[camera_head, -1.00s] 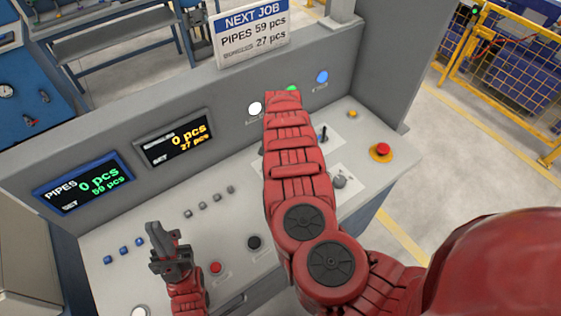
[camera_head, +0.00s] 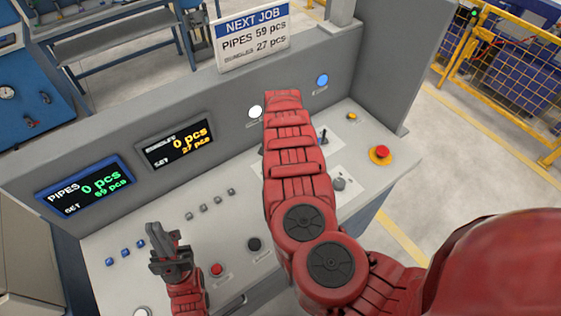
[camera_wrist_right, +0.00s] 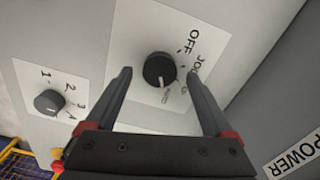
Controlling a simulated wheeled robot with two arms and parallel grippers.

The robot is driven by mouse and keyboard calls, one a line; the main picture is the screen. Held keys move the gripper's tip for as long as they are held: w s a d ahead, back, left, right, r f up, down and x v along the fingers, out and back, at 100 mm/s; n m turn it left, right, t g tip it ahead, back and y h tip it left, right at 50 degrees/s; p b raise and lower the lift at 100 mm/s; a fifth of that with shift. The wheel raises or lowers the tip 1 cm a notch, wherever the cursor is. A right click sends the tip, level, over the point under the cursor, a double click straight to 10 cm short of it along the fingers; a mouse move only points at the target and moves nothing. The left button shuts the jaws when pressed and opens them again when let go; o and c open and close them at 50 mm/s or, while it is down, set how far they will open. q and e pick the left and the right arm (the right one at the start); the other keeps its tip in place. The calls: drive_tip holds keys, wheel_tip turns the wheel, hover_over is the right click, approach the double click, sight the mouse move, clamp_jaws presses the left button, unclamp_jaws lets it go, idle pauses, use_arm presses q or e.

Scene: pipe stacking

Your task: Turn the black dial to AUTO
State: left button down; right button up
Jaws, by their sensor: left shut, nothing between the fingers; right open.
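The black dial (camera_wrist_right: 159,69) shows in the right wrist view on a white label plate (camera_wrist_right: 205,45). OFF and JOG are readable beside it; smaller lettering lower down is partly hidden and unclear. My right gripper (camera_wrist_right: 160,74) is open, with one finger on each side of the dial; contact is unclear. In the head view my right arm hides the dial and the right gripper. My left gripper (camera_head: 164,232) is shut and empty above the left part of the console, away from the dial.
A grey knob (camera_wrist_right: 49,102) marked with numbers sits beside the dial's plate. The console carries a red emergency button (camera_head: 381,152), a red button (camera_head: 217,269), a black button (camera_head: 254,244) and two displays, PIPES (camera_head: 86,187) and another (camera_head: 177,145). A grey back wall rises behind.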

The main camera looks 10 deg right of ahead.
wheel_tip(320, 180, up, 16)
drive_tip(key=p, duration=0.5)
drive_tip(key=shift+p, duration=0.35)
